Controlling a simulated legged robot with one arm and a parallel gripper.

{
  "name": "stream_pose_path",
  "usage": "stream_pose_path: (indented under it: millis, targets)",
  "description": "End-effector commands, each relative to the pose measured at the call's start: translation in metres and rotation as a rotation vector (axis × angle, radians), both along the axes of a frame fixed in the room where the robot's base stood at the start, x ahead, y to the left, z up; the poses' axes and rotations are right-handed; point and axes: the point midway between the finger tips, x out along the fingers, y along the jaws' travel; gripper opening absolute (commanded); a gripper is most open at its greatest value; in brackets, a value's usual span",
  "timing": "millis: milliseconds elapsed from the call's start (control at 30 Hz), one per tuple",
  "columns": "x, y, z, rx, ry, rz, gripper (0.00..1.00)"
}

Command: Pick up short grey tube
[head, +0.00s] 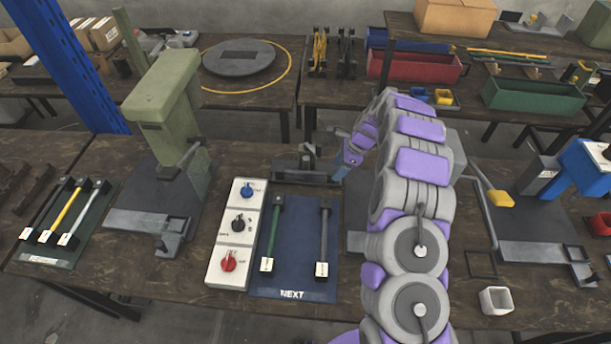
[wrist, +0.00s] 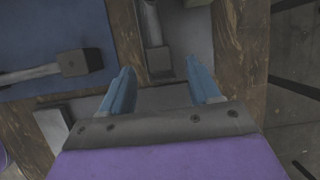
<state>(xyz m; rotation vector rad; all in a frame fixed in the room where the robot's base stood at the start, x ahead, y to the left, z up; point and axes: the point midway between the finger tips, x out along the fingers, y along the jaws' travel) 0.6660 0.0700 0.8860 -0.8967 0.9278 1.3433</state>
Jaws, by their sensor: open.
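A long grey rod (head: 323,240) with a dark top end and a pale tag at its foot lies on the blue mat marked NEXT (head: 293,288), right of a green rod (head: 274,235). A short, light grey, square hollow piece (head: 496,301) sits on the bench at the right; I cannot tell which of the two is the named tube. My gripper (head: 343,168), with blue fingers, is above the far side of the mat, apart from both. In the wrist view my gripper (wrist: 162,90) is open and empty. A grey bar with a block end (wrist: 157,45) shows beyond the fingers.
A low dark fixture (head: 306,168) stands beside my gripper. A white switch box (head: 236,235) is left of the mat, then a green press (head: 170,110). A blue press (head: 588,170) with a yellow-tipped lever (head: 500,198) stands right. A left mat holds several rods.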

Motion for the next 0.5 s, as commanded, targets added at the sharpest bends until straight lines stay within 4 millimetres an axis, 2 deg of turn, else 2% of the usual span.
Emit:
stream_pose_path:
  millis: [33, 200, 433, 500]
  targets:
    - [0.000, 0.004, -0.011, 0.000, 0.003, 0.001, 0.62]
    - [0.000, 0.012, -0.029, 0.001, 0.001, 0.000, 0.62]
    - [0.001, 0.013, -0.029, 0.000, -0.001, 0.001, 0.62]
    - [0.001, 0.013, -0.029, 0.000, -0.001, 0.000, 0.56]
